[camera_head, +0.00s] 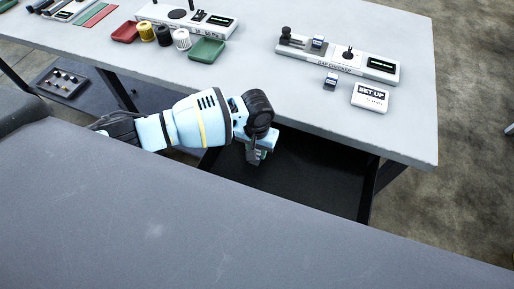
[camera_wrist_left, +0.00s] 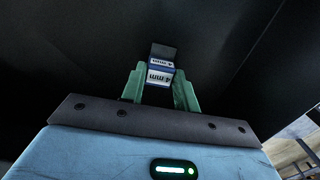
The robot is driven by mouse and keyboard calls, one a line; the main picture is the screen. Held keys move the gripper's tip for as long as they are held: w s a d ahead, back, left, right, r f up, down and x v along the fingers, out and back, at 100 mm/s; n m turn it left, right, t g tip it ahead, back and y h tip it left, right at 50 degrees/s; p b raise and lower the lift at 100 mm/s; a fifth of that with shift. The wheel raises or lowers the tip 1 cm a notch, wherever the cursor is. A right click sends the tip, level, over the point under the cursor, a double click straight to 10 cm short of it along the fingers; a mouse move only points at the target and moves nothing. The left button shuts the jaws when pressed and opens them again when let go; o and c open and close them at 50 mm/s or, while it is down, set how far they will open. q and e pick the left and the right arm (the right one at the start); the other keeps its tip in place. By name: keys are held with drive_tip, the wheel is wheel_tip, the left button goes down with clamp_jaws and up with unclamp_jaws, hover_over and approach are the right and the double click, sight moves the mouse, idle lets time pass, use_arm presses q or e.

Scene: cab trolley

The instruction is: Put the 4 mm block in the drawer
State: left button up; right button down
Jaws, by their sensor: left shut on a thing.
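My left gripper (camera_head: 256,158) reaches down over the open dark drawer (camera_head: 318,185) under the table's front edge. In the left wrist view its green fingers (camera_wrist_left: 159,82) are shut on the 4 mm block (camera_wrist_left: 160,70), which is blue and white with "4 mm" labels. The dark drawer interior (camera_wrist_left: 95,50) lies around and beyond the block. I cannot tell whether the block touches the drawer floor. In the head view the arm hides most of the block. My right gripper is in neither view.
On the table (camera_head: 245,75) stand a gap checker (camera_head: 340,62) with a small block on it, another small block (camera_head: 330,82), and a "SET UP" card (camera_head: 370,97). Red (camera_head: 125,32) and green (camera_head: 206,49) trays and small cylinders stand further left. The drawer's right part looks empty.

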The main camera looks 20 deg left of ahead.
use_arm(q)
drive_tip(key=shift+r, duration=0.1)
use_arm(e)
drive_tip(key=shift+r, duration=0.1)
use_arm(q)
drive_tip(key=o, duration=1)
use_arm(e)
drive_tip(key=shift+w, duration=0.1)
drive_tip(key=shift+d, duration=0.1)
use_arm(q)
wheel_tip(320, 180, up, 12)
drive_tip(key=p, duration=0.2)
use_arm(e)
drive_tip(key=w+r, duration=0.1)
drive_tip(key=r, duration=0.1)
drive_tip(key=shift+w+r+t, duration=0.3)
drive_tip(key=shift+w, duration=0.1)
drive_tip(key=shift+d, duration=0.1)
